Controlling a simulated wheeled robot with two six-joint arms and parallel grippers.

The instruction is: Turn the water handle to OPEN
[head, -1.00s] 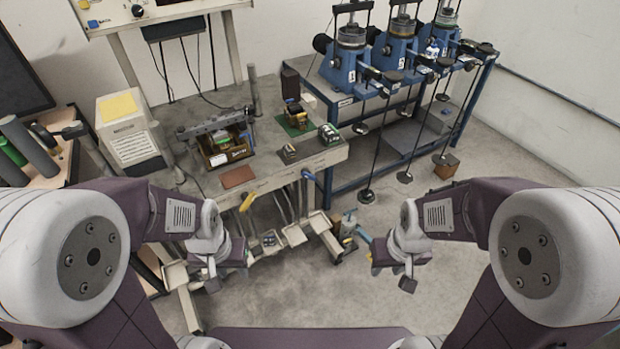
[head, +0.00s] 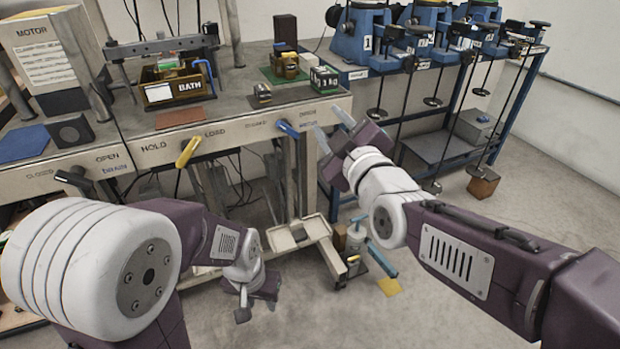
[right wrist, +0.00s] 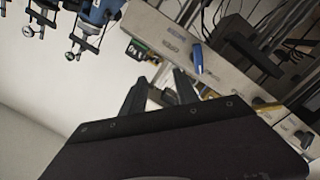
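The blue water handle (head: 287,130) is on the bench's front rail, between a label that seems to read CLOSED on its left and OPEN, WATER on its right. It slants across the rail; which label it is set to is hard to tell. My right gripper (head: 332,128) is open and empty, to the right of the handle and apart from it. In the right wrist view the blue handle (right wrist: 197,58) lies beyond and right of the open fingers (right wrist: 160,92). My left gripper (head: 257,304) hangs low before the bench; its fingers are unclear.
A yellow handle (head: 188,151) at HOLD/LOAD and a black handle (head: 72,180) by the drain label share the rail. A BATH box (head: 174,90) and small blocks stand on the bench. A blue stand (head: 362,72) with weights is at the back right.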

